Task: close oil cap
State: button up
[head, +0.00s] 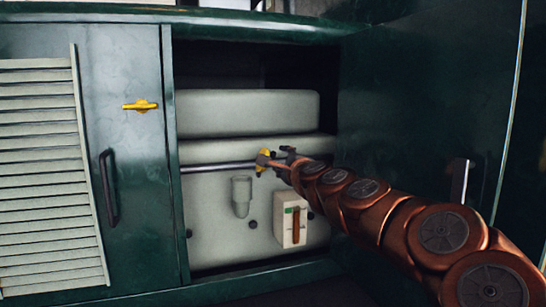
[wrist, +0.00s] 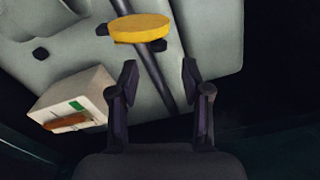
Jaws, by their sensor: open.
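The oil cap appears to be the yellow round disc (wrist: 140,28) at the top of the wrist view, by a dark rod or pipe. In the head view a small yellow part (head: 263,160) shows by the same pipe, partly hidden by my gripper (head: 279,158). My gripper also shows in the wrist view (wrist: 159,70), with its two fingers apart and nothing between them but the pipe behind. The disc lies beyond the fingertips, and I see a gap to it. I cannot tell whether the cap is seated or raised.
The pale tank (head: 250,115) sits inside a green cabinet. A grey cup-shaped fitting (head: 241,195) and a white gauge box (head: 292,227) are below the pipe (head: 215,167). A louvred door (head: 140,160) with a yellow latch (head: 140,105) is at left; a green panel (head: 425,90) is at right.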

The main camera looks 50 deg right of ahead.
aim_at(274, 156)
jog(key=shift+p+x, duration=0.7)
jog(key=shift+x, duration=3)
jog(key=shift+a+f, duration=0.1)
jog(key=shift+a, duration=0.05)
grip_shut()
